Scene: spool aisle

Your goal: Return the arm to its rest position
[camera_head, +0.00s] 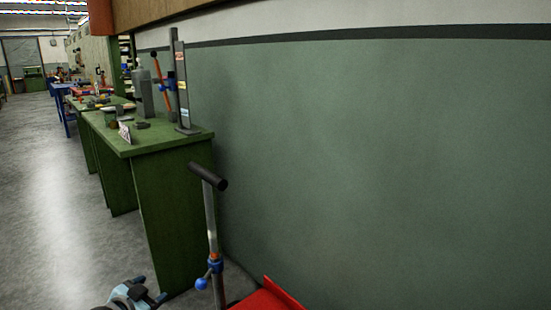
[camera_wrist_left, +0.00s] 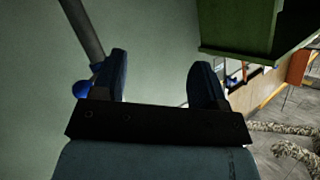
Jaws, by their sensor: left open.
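My left gripper (camera_head: 148,294) shows at the bottom edge of the head view, low in front of the green workbench. Only its light blue and dark end part shows there; the rest of the arm is cut off by the frame. In the left wrist view the two dark blue fingers of the left gripper (camera_wrist_left: 160,76) stand well apart with nothing between them. The wall lies behind the gap. My right gripper is in neither view.
A green workbench (camera_head: 175,215) stands along the green wall (camera_head: 380,150). A metal pole with a black T-handle (camera_head: 208,176) and blue knob rises beside a red object (camera_head: 272,298). A pole (camera_wrist_left: 85,30) shows near the left finger. Grey floor (camera_head: 55,220) is clear at left.

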